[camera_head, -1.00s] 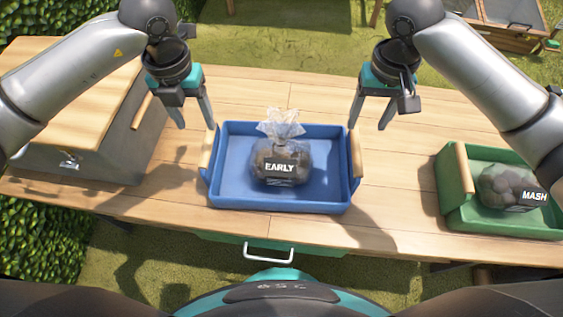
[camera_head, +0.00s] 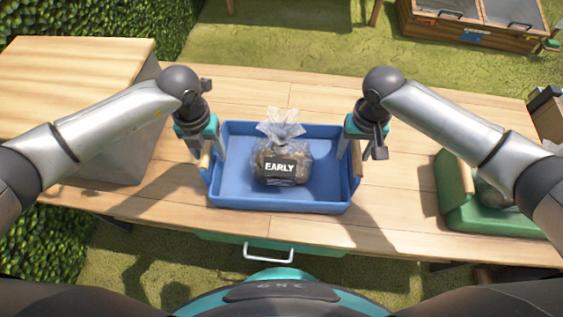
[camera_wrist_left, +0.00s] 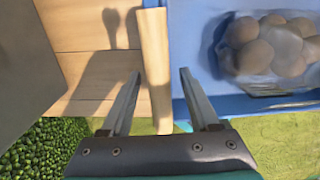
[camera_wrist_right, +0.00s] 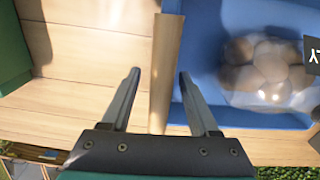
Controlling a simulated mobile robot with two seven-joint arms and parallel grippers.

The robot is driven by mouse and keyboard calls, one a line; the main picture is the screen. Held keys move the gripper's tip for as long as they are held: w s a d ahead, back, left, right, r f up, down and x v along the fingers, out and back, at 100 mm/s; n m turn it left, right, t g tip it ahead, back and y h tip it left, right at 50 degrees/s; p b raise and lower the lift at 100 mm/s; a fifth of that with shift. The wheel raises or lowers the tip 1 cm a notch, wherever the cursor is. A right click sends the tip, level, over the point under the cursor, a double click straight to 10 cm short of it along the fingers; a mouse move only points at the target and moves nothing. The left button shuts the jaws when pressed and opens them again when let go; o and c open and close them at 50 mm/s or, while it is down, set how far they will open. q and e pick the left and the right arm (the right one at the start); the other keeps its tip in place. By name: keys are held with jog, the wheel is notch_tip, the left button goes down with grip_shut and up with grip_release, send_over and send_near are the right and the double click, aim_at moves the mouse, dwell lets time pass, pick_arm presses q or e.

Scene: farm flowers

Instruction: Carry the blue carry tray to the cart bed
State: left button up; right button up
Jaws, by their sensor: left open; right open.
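The blue carry tray (camera_head: 237,201) sits on the wooden table with a clear bag of round brown items labelled EARLY (camera_head: 283,162) in it. It has a wooden handle at each end. My left gripper (camera_head: 206,152) is open at the left handle; in the left wrist view its fingers (camera_wrist_left: 158,90) stand on either side of the handle (camera_wrist_left: 154,60). My right gripper (camera_head: 350,155) is open at the right handle; in the right wrist view its fingers (camera_wrist_right: 160,88) stand on either side of that handle (camera_wrist_right: 165,60). No cart bed can be made out.
A green tray (camera_head: 462,215) with a bag stands at the right of the table (camera_head: 395,215), partly behind my right arm. A wooden-topped box (camera_head: 75,75) stands at the left. A wooden planter frame (camera_head: 470,35) is on the grass at the back.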

pick_arm(q)
grip_shut()
pick_arm(e)
grip_shut()
pick_arm(q)
jog(key=shift+w+r, duration=0.1)
pick_arm(e)
jog(key=shift+r, duration=0.1)
dwell(0.9)
